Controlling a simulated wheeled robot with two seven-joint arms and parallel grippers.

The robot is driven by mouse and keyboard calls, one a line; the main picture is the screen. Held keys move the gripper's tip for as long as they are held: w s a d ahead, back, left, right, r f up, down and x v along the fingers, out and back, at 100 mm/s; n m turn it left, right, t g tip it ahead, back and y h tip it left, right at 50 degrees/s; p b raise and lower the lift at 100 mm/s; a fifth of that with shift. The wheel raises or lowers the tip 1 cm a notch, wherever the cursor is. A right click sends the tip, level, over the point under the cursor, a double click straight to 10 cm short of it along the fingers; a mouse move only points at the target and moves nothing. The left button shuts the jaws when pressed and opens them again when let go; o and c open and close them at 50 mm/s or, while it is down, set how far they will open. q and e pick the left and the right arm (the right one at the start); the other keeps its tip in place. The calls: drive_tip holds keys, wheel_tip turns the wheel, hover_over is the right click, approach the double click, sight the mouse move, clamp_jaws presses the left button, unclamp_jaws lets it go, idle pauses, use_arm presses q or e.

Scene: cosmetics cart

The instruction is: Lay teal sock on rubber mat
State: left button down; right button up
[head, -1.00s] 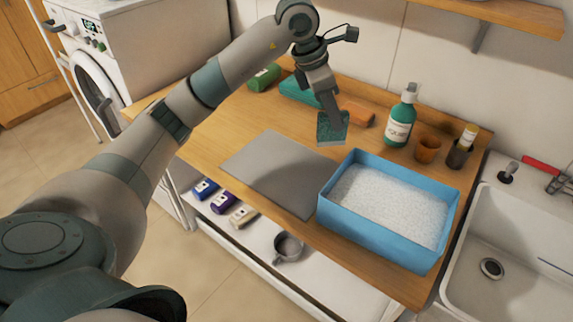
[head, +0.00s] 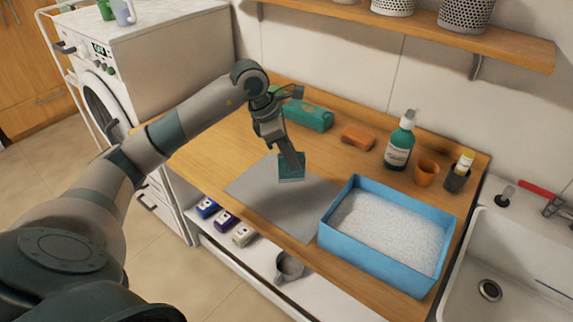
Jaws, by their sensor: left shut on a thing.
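The teal sock (head: 291,173) hangs as a small flat piece from my left gripper (head: 292,158), which is shut on it. The grey rubber mat (head: 272,206) lies flat on the wooden counter, left of the blue basin. The gripper and the sock are over the back part of the mat. I cannot tell whether the sock's lower edge touches the mat. My right gripper is not in view.
A blue basin (head: 385,263) full of white foam stands right of the mat. Behind are a teal case (head: 308,116), an orange sponge (head: 357,138), a green bottle (head: 398,146) and an orange cup (head: 427,173). The mat's front part is clear.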

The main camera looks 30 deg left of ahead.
use_arm(q)
drive_tip(key=shift+s+a+f, duration=0.25)
drive_tip(key=shift+a+f, duration=0.15)
drive_tip(key=shift+a, duration=0.25)
drive_tip(key=shift+f, duration=0.1)
drive_tip(key=shift+f+p, duration=1.1)
drive_tip(key=shift+f, duration=0.75)
drive_tip(key=shift+f, duration=0.15)
